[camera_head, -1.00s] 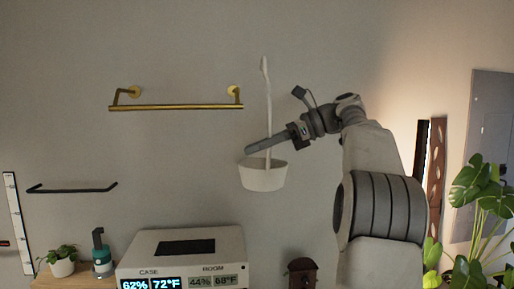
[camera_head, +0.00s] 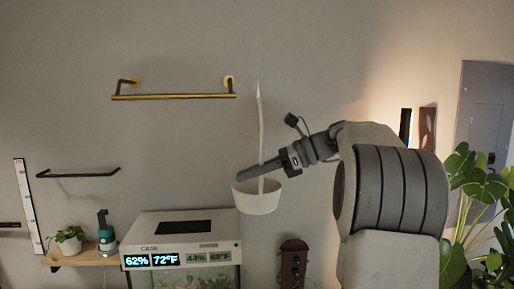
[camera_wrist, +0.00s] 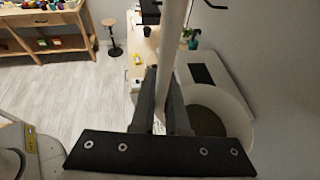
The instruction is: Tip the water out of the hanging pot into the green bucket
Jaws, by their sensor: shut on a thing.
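The white hanging pot (camera_head: 257,203) hangs upright in the head view, with a long pale hanger (camera_head: 259,120) rising from it. My gripper (camera_head: 247,175) is shut on the hanger just above the pot's rim. In the wrist view the dark fingers (camera_wrist: 161,90) lie on both sides of the pale hanger. The pot (camera_wrist: 232,110) shows there to the right, with a dark brownish inside. I cannot tell whether water is in it. The hanger's top end is free of the brass rail. I see no green bucket in either view.
A brass rail (camera_head: 175,97) and a black rail (camera_head: 78,173) are on the wall at left. A glass case with a display (camera_head: 180,240) stands below left of the pot. A shelf (camera_head: 85,257) holds a small plant and a bottle. A large plant (camera_head: 470,190) stands at right.

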